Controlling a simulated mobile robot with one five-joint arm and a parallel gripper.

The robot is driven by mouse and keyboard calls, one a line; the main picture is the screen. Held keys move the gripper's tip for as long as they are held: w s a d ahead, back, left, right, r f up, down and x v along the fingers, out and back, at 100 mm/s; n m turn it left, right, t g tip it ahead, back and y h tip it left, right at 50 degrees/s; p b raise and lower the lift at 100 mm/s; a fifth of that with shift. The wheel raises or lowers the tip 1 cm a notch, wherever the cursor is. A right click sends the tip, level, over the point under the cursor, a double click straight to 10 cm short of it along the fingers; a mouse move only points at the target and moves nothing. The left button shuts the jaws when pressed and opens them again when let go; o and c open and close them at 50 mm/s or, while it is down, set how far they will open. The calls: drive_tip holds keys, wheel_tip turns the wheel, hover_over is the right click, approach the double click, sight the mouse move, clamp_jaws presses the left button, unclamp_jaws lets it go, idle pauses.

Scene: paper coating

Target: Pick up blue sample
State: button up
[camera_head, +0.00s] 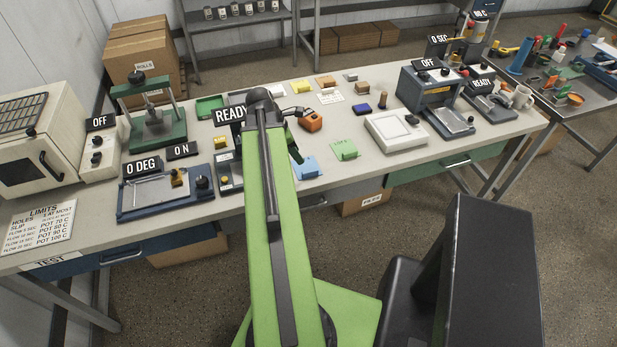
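The blue sample (309,167) is a light blue flat piece lying near the front edge of the white table, just right of my green arm. Its left part is hidden behind my arm. My gripper (297,157) is a small dark shape that points down beside the sample's upper left corner. Whether it touches the sample and how far its fingers are apart cannot be made out.
A green sample (344,149) lies right of the blue one. An orange object (311,121) stands behind. A white scale-like device (396,130) is farther right. A blue tray device (165,192) and a green press (152,115) stand at left. The table's front edge is close to the samples.

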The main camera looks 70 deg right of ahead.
sight(309, 171)
drive_tip(key=b+x, duration=0.8)
drive_tip(key=x, duration=0.2)
drive_tip(key=shift+s+d+f, duration=0.15)
drive_tip(key=shift+s+f, duration=0.15)
drive_tip(key=shift+r, duration=0.15)
clamp_jaws()
